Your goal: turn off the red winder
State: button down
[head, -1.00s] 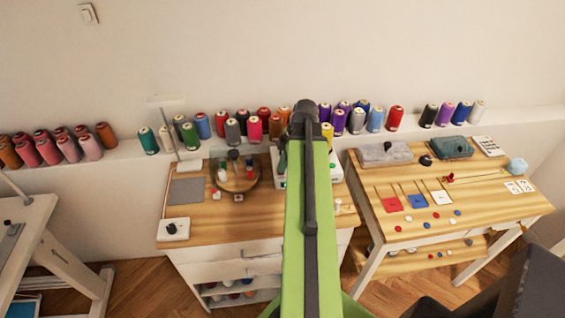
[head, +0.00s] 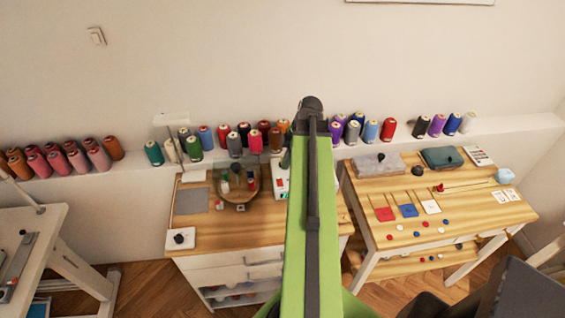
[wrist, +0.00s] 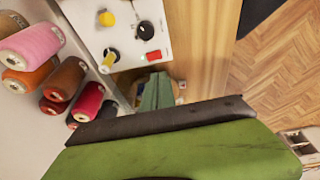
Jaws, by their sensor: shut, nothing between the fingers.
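A white winder box (head: 281,188) stands on the left desk, partly hidden behind my green arm, with small red and green parts showing. In the wrist view the white box (wrist: 92,12) has a red switch (wrist: 153,57), a black knob (wrist: 145,27) and yellow pieces on top. I cannot tell the switch's position. My gripper (wrist: 159,79) shows as two dark green fingers, shut and empty. In the picture they are just below the white box, in front of a round wooden tray, apart from the switch.
The round tray (head: 252,197) holds small spools, left of the box. A white block with a black knob (head: 181,238) sits at the desk's front left. Thread cones line the wall ledge (head: 110,170). A right table (head: 460,207) holds cloths and buttons. Wooden floor lies in front.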

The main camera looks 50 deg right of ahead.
jog(key=p+v, duration=0.3)
jog(key=v, duration=0.1)
jog(key=shift+r, duration=0.4)
jog(key=w+a+f+m+g+b, duration=0.1)
jog(key=w+a+m, duration=0.1)
jog(key=w+a, duration=0.35)
jog(key=w+a+f+m+b, duration=0.1)
jog(key=w+a, duration=0.1)
jog(key=a, duration=0.6)
jog(key=w+a+f+m+g+b, duration=0.1)
jog(key=w+a+f+m, duration=0.1)
jog(key=w+a, duration=0.35)
jog(key=a+f+m+h+b, duration=0.1)
jog(key=a+m, duration=0.4)
jog(key=a, duration=1.6)
jog(key=shift+w+a+f+g+h, duration=0.2)
jog(key=shift+w+a+g+h, duration=0.1)
jog(key=shift+w+h, duration=0.25)
jog(key=shift+s, duration=0.1)
